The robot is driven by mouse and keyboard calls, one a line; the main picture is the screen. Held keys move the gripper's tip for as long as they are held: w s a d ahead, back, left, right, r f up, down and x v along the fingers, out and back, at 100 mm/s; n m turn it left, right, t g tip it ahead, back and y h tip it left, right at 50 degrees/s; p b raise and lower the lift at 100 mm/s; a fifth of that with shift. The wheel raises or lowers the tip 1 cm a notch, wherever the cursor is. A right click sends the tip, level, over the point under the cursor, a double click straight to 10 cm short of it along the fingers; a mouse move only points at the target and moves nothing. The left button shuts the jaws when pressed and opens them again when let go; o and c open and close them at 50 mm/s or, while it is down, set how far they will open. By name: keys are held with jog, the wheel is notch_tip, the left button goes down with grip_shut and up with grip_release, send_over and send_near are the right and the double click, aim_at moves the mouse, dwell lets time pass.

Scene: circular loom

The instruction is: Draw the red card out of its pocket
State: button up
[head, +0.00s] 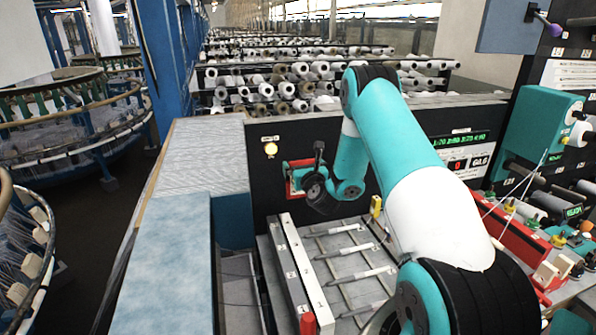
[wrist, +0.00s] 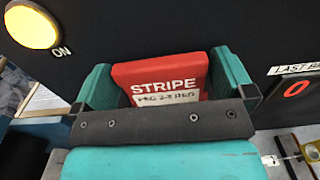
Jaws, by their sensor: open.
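The red card (wrist: 160,72) stands at the black panel in the wrist view, with "STRIPE" in white letters and a pale handwritten label below. My gripper (wrist: 165,66) is open, with one teal finger on each side of the card. A gap shows at the left finger; the right finger is close to the card's edge, and I cannot tell whether it touches. The dark bar of my gripper hides the card's lower part and the pocket. In the head view, red (head: 292,187) shows around my gripper (head: 301,176) at the panel.
A lit yellow lamp (wrist: 33,25) marked "ON" is left of the card. A red-digit display (wrist: 296,88) is to the right. Below the panel lies a tray with several rods (head: 352,276). A pale blue worktop (head: 170,260) is at left.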

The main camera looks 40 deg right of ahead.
aim_at(300, 140)
jog(key=c, duration=0.7)
jog(key=shift+r, duration=0.1)
jog(key=shift+c, duration=0.2)
jog(key=shift+r, duration=0.1)
jog(key=shift+r+p, duration=0.35)
jog(key=shift+p, duration=0.3)
jog(key=shift+r, duration=0.1)
notch_tip(300, 140, up, 5)
jog(key=p, duration=0.5)
jog(key=shift+r+p, duration=0.6)
jog(key=shift+r, duration=0.15)
jog(key=shift+f, duration=0.1)
